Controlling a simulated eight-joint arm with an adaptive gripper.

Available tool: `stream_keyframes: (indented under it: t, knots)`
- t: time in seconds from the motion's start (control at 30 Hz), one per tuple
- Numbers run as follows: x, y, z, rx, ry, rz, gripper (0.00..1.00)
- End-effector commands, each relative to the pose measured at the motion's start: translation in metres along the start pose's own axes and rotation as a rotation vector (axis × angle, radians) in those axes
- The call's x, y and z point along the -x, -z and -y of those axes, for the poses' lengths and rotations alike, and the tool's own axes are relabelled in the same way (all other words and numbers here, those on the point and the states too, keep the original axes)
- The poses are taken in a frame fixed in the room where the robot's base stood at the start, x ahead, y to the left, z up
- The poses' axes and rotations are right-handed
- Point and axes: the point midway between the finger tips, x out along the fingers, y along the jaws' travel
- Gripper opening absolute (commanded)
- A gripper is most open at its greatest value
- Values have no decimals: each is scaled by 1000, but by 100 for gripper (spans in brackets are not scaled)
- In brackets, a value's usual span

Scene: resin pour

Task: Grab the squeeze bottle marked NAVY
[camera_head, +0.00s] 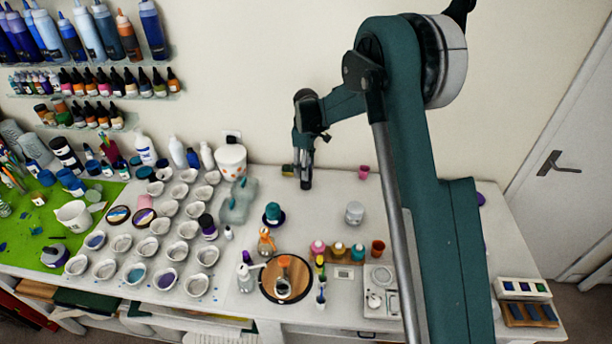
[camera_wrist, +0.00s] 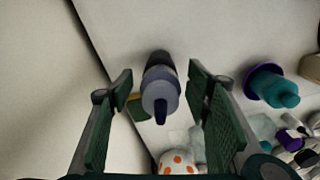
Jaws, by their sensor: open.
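A dark blue-grey squeeze bottle (camera_wrist: 160,92) with a pointed nozzle stands in the middle of the wrist view, near the wall. No NAVY marking can be read on it. My gripper (camera_wrist: 161,76) is open, with one green-padded finger on each side of the bottle; whether either finger touches it cannot be told. In the head view my gripper (camera_head: 304,142) is low over the back of the table, and a dark shape (camera_head: 306,180) shows beneath it, partly hidden. A small yellow-green item (camera_wrist: 136,106) lies beside the bottle.
A teal pot with a purple base (camera_wrist: 270,85) stands to the right. A white tub with orange dots (camera_head: 230,160) stands left of my gripper, near the wall. Several squeeze bottles (camera_head: 152,30) line the upper shelf. A pink cup (camera_head: 363,172) stands at the right.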

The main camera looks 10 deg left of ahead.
Motion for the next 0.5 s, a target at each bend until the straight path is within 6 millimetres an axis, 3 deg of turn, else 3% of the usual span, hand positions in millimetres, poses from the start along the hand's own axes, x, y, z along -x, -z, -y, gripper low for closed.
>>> stream_keyframes:
  t: [0.23, 0.5]
  knots:
    - [-26, 0, 0, 0, 0, 0, 48]
    - [-34, 0, 1, 0, 0, 0, 48]
